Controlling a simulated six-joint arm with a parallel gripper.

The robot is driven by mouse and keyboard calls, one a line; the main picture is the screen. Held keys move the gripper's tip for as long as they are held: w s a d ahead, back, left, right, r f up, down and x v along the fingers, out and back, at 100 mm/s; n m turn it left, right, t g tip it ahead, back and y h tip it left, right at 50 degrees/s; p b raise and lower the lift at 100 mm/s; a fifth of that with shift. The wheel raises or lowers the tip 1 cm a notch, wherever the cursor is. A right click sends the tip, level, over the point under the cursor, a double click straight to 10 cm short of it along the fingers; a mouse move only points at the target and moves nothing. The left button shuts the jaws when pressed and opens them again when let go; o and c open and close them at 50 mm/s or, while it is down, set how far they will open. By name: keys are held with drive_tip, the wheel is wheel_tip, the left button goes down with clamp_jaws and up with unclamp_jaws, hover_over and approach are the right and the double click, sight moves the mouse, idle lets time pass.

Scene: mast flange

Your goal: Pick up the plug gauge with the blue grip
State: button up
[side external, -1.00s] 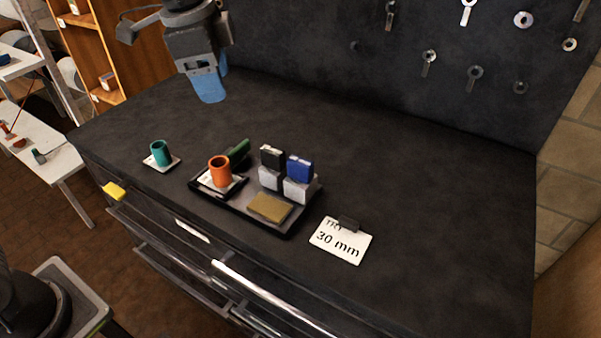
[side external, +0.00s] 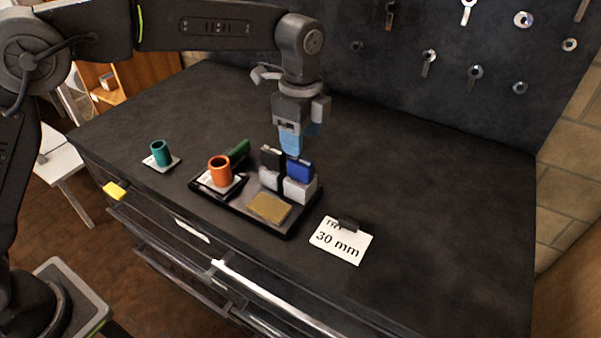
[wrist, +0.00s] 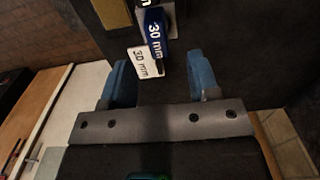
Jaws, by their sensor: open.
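The plug gauge with the blue grip (side external: 299,170) stands upright in a light grey block at the right back of the black tray (side external: 240,213). My gripper (side external: 299,146) is open and empty, with blue fingers pointing down, close above and behind the gauges in the side view.
A teal cup (side external: 160,153) is at left. A "30 mm" card (side external: 341,240) lies right of the tray. The bench at right is clear.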

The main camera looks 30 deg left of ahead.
sight(301, 160)
drive_tip(key=shift+s+f, duration=0.15)
drive_tip(key=shift+f, duration=3.1)
drive_tip(key=shift+r, duration=0.1)
drive_tip(key=c, duration=1)
wheel_tip(301, 160, up, 8)
drive_tip(key=shift+r, duration=0.25)
drive_tip(key=shift+s+r, duration=0.25)
drive_tip(key=shift+s+a+f+g+y, duration=0.3)
drive_tip(key=shift+s+f+g, duration=0.35)
drive_tip(key=shift+f, duration=0.6)
drive_tip(key=shift+s+a+f+g+y, duration=0.3)
drive_tip(key=shift+s+f+g, duration=0.2)
drive_tip(key=shift+s+f, duration=0.5)
drive_tip(key=shift+s+a+f+g+y, duration=0.2)
drive_tip(key=shift+s+f+g+y, duration=0.3)
drive_tip(key=shift+f, duration=0.95)
